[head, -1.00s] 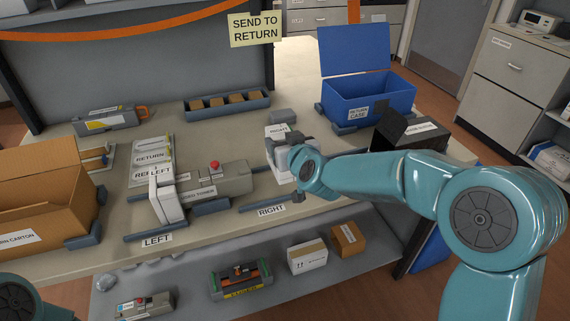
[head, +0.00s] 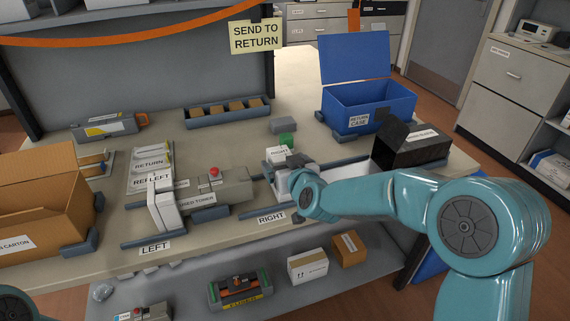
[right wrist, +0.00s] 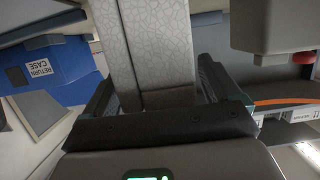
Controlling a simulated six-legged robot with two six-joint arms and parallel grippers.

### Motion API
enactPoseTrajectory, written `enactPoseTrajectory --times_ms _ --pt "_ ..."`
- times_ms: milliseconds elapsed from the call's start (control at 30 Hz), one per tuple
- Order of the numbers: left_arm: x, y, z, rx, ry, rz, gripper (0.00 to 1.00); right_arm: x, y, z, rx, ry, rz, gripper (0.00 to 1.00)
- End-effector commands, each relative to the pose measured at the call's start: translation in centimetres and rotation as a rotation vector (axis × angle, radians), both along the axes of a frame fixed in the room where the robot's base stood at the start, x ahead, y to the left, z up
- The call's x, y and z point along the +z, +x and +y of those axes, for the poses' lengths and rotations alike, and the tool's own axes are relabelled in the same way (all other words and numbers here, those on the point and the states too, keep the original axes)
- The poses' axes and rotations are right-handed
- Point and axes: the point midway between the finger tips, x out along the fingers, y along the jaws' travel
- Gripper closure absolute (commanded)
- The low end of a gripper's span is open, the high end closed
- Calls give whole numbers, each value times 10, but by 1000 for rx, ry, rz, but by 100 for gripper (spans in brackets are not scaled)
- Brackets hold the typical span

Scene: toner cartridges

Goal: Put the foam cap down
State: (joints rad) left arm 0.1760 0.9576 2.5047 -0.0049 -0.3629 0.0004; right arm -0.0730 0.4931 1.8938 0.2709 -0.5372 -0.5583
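The pale foam cap labelled RIGHT (head: 270,160) is at the middle of the bench, above or at the rails behind the RIGHT label. My right gripper (head: 291,172) is on it, partly hidden by my wrist. In the right wrist view, the textured foam (right wrist: 150,50) fills the space between the two fingers (right wrist: 155,88), which are closed on its sides. Whether its underside touches the bench is hidden. A grey toner cartridge (head: 232,183) lies left of it, with a second white foam cap (head: 163,208) at its left end. My left gripper is out of view.
The open blue return case (head: 398,108) and an open black box (head: 425,152) stand to the right. A grey block (head: 284,125) and a small green thing (head: 286,139) are just behind the cap. A brown carton (head: 45,195) stands at the left.

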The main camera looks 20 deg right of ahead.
Motion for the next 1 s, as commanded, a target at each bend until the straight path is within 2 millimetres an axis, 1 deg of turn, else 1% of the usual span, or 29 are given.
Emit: enactPoseTrajectory --times_ms 67,167,267,500,600,700,800,1000 --pt "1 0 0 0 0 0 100 1 0 0 0 0 0 9" --pt "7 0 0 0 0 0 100 7 0 0 0 0 0 9" --pt "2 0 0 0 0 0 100 9 -16 -1 1 0 -1 9" --pt "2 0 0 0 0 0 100 26 -70 -3 1 -1 -2 9" --pt "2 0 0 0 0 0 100 32 -89 -3 0 -1 -2 9" --pt "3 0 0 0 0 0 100 36 -103 -4 -1 0 -1 9" --pt "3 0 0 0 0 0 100 38 -112 -4 0 0 -1 9" --pt "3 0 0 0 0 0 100 39 -115 -4 0 -1 0 9"
